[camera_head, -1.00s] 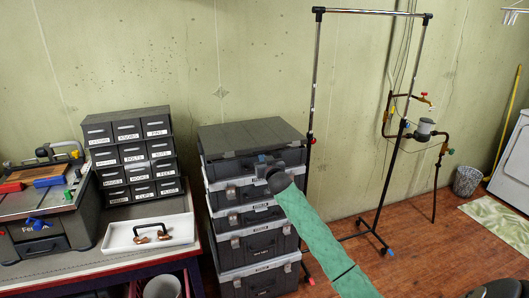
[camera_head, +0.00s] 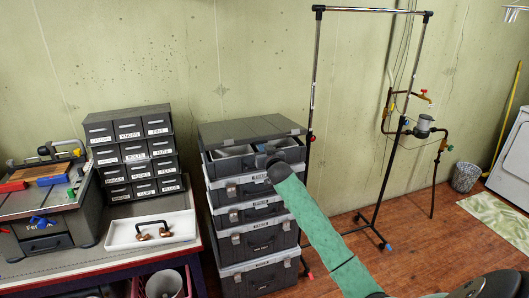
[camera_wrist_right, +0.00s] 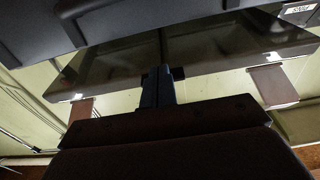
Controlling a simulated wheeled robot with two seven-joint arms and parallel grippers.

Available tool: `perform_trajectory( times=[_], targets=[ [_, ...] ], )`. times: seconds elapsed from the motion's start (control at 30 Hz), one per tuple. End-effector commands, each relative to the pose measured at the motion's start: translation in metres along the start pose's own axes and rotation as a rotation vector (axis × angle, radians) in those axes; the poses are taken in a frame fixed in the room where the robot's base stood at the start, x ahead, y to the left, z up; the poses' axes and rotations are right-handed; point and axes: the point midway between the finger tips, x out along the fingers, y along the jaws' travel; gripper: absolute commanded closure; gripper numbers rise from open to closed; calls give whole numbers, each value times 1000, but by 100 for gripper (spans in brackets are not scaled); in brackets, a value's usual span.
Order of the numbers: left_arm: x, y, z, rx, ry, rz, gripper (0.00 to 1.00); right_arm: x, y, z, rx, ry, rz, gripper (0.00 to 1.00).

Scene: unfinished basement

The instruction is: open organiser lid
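The organiser (camera_head: 212,168) is the top box of the dark stack. Its grey lid (camera_head: 250,129) stands part-raised, and pale inner bins (camera_head: 232,152) show in the gap beneath the lid's front. My right gripper (camera_head: 262,160) is at the organiser's front, below the lid's front edge; my wrist hides the fingertips there. In the right wrist view the gripper's fingers (camera_wrist_right: 158,87) lie side by side and look shut, with the lid's dark underside (camera_wrist_right: 205,52) beyond them. I cannot tell whether they touch the lid. My left gripper is not in view.
Closed cases (camera_head: 262,240) make up the lower stack. Left of it, a labelled drawer cabinet (camera_head: 132,155) and a white tray (camera_head: 125,236) stand on a bench. A metal rack (camera_head: 313,95) stands close on the right.

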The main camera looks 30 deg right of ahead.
Motion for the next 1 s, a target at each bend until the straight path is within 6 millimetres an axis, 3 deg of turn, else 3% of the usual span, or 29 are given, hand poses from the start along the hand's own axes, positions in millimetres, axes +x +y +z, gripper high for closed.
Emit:
perform_trajectory(
  times=[1.0],
  targets=[
    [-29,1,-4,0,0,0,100,23,0,-53,0,1,1,100]
  ],
)
